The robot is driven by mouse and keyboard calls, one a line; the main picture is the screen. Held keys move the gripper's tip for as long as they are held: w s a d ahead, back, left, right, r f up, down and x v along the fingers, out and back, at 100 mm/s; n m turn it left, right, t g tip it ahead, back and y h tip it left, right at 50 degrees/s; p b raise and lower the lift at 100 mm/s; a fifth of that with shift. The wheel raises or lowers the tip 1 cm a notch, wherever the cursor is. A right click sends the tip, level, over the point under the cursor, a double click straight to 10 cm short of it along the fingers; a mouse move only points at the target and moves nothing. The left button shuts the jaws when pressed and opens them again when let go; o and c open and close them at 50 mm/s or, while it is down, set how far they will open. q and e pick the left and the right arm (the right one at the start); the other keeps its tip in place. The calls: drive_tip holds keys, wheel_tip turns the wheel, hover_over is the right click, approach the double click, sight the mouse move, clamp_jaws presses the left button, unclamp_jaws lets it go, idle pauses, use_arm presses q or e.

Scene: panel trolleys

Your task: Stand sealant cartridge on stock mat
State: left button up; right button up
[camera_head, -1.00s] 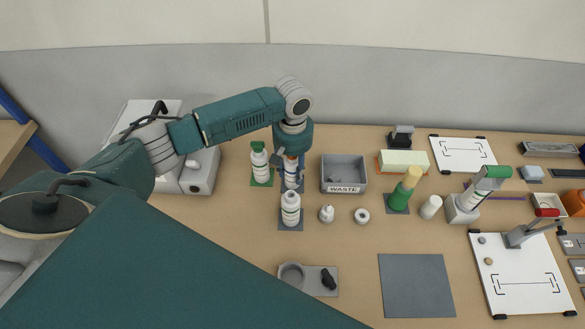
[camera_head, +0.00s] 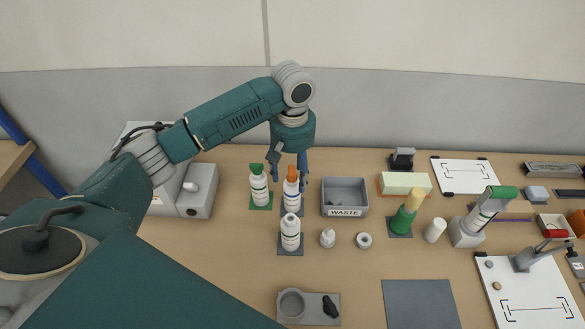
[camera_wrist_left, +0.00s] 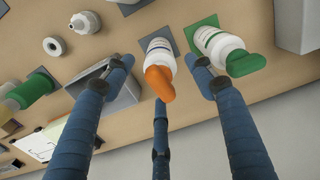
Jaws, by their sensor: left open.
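A white cartridge-like bottle with an orange cap (camera_head: 291,196) stands upright on a small dark mat (camera_head: 302,214). Its label is too small to read. My left gripper (camera_head: 288,166) is open above it, with fingers pointing down around its top. In the left wrist view the orange cap (camera_wrist_left: 159,83) lies between the spread blue fingers (camera_wrist_left: 160,72), with no clear contact. A similar green-capped bottle (camera_head: 259,187) stands on a green mat to its left. A white-capped bottle (camera_head: 290,233) stands nearer me on another dark mat (camera_head: 286,252). My right gripper is not in view.
A grey waste bin (camera_head: 345,211) stands close right of the bottles. A small white bottle (camera_head: 328,237) and white ring (camera_head: 364,240) lie in front. A green cone-like piece (camera_head: 403,221) stands farther right. A large grey mat (camera_head: 420,305) is bare at front.

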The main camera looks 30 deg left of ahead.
use_arm(q)
drive_tip(key=shift+r, duration=1.85)
drive_tip(key=shift+f, duration=0.1)
